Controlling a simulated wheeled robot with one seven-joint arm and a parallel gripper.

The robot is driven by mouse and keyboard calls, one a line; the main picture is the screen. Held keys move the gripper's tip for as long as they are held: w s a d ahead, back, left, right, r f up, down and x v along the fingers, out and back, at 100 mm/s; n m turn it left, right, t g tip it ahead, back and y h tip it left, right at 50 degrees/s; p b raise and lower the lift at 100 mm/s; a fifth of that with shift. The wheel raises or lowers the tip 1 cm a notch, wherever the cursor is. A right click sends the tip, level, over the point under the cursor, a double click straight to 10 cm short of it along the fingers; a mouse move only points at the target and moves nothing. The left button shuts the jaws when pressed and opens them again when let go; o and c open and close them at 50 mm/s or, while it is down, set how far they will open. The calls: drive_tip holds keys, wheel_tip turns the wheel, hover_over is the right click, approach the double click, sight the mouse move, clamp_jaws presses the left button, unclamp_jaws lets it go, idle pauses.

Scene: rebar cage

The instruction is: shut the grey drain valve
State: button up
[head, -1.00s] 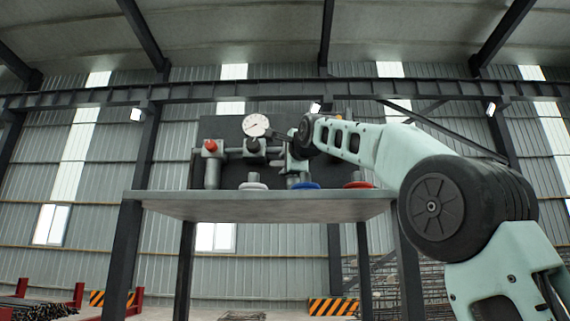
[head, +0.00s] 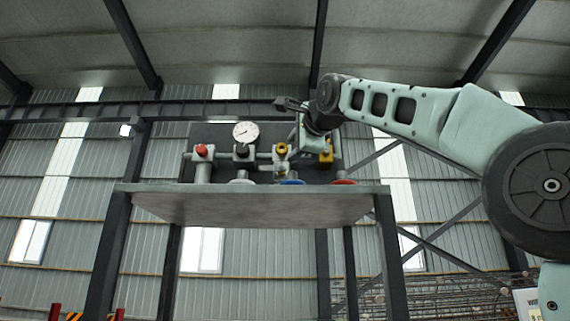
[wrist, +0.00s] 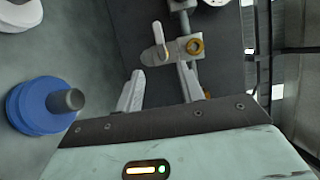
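A pale grey lever (wrist: 160,41), which looks like the drain valve's handle, sticks out beside a grey pipe fitting with a brass-yellow knob (wrist: 195,46) in the wrist view. In the head view the yellow knob (head: 281,149) sits on the pipework, with the small grey lever (head: 281,168) below it, partly unclear. My gripper (wrist: 160,70) is open and empty. Its two pale fingers point toward the lever, which lies just beyond and between the tips in the picture. Contact does not show. In the head view my gripper (head: 299,141) is beside the pipework, its fingertips hard to make out.
A raised table (head: 270,206) carries the pipework in front of a dark panel. A white disc (head: 241,181), a blue disc (head: 291,182) and a red disc (head: 343,182) line its front. A red knob (head: 202,150), black knob (head: 241,150) and gauge (head: 245,132) stand left.

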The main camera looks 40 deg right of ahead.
drive_tip(key=shift+v, duration=1.5)
